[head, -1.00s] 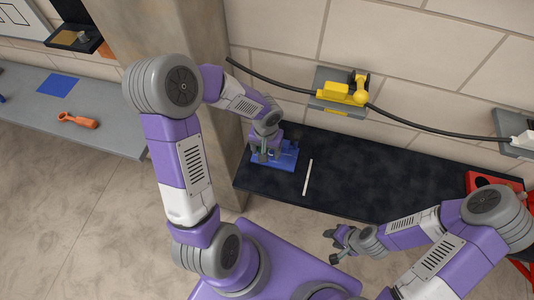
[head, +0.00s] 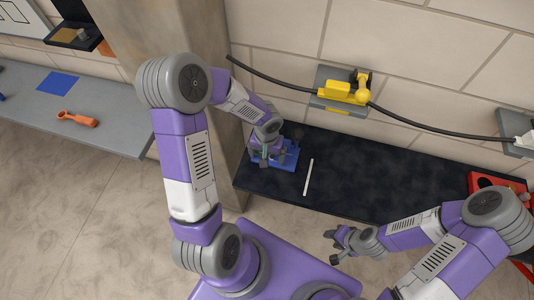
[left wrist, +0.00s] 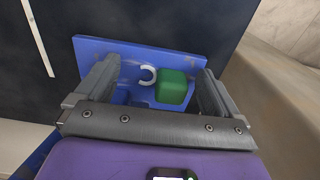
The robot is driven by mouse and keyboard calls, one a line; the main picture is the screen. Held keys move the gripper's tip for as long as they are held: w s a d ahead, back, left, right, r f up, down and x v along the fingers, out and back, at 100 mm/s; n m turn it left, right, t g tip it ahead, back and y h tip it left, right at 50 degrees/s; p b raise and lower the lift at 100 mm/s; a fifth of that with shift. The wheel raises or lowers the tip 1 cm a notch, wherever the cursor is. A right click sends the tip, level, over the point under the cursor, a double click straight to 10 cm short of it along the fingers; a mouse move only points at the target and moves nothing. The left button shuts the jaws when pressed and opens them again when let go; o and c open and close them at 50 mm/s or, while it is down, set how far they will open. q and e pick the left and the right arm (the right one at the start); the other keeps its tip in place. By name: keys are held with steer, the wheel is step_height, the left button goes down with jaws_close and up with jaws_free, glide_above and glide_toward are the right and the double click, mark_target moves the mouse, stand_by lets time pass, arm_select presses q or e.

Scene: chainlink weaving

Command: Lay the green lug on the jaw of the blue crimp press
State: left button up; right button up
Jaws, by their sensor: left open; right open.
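The blue crimp press (head: 288,160) stands at the left end of the black bench, and it also shows in the left wrist view (left wrist: 125,53). The green lug (left wrist: 172,87), a green block with a pale open ring at its left, appears against the blue press between my left gripper's fingers. My left gripper (left wrist: 158,74) is open, its fingers apart on either side of the lug. In the head view my left gripper (head: 267,155) is over the press and hides much of it. My right gripper (head: 338,246) is open and empty, in front of the bench.
The black bench (head: 390,180) is mostly clear, with a white strip (head: 308,177) right of the press. A pillar (head: 185,35) stands close on the left. A yellow device (head: 345,94) with a black cable is on the wall. A red part (head: 483,182) is at the right end.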

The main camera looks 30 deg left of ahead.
arm_select(q)
steer(key=shift+r, duration=0.1)
steer(key=shift+r, duration=0.4)
step_height(320, 180, up, 11)
steer(key=p, duration=0.2)
steer(key=shift+r, duration=0.15)
